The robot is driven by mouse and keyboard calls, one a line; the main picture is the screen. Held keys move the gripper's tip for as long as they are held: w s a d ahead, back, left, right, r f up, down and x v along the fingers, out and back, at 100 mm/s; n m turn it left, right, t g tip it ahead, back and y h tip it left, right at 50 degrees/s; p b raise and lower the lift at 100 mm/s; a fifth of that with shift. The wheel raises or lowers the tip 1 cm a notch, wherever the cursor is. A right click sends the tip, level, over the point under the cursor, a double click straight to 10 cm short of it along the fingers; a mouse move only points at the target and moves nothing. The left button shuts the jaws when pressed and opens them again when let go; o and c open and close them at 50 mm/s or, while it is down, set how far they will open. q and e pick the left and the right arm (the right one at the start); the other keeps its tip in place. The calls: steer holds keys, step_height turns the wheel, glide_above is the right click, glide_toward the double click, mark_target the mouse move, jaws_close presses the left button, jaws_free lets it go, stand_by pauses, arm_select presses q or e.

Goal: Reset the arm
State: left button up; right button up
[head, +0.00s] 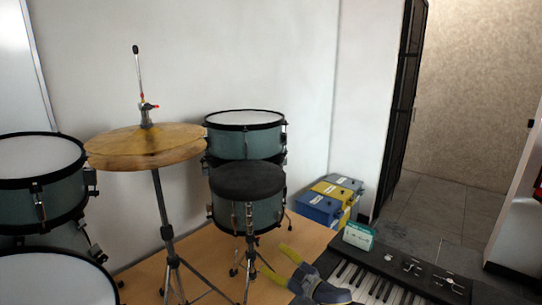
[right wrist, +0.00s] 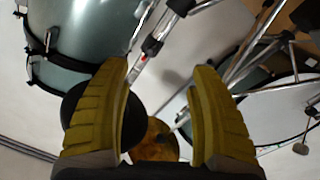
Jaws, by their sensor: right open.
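My right gripper (head: 277,258) is low in the middle of the head view, with yellow fingers spread apart. It is in front of the drum stool-like black-topped drum (head: 246,182) and left of the keyboard (head: 372,284). In the right wrist view my right gripper (right wrist: 165,105) has its two yellow fingers wide apart. No object is held between them. Drum parts and metal stands show beyond the fingers. My left gripper is not in the head view.
A brass cymbal pair (head: 146,146) stands on a thin stand at the left, among teal drums (head: 40,165). A small green-white box (head: 358,236) sits on the keyboard's back edge. Blue and yellow bins (head: 320,208) stand by the wall. Tiled floor is clear at the right.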

steer(key=s+d+f+m+h, duration=0.3)
steer(key=s+d+f+h, duration=0.4)
steer(key=s, duration=0.4)
steer(key=s+d+f+m+h, duration=0.4)
steer(key=s+d+h, duration=0.1)
steer(key=s+d, duration=0.5)
steer(key=s+d+f+g+h, duration=0.1)
steer(key=s+d+g+h, duration=0.2)
steer(key=s+d, duration=0.6)
steer(key=s+d+f+g+h, duration=0.1)
steer(key=s+d+g+h, duration=0.25)
steer(key=s, duration=0.95)
steer(key=s+a+f+m+g+y, duration=0.1)
steer(key=a+f+y, duration=0.15)
steer(key=f, duration=1.35)
steer(key=s+a+f+g+y, duration=0.1)
steer(key=s+a+f+y, duration=0.15)
steer(key=f, duration=1.35)
steer(key=s+f+m+g, duration=0.2)
steer(key=s+f+g, duration=0.1)
steer(key=s+f, duration=1.7)
steer(key=shift+s+f+m+y, duration=0.15)
steer(key=shift+s+m+y, duration=0.25)
steer(key=shift+s, duration=0.1)
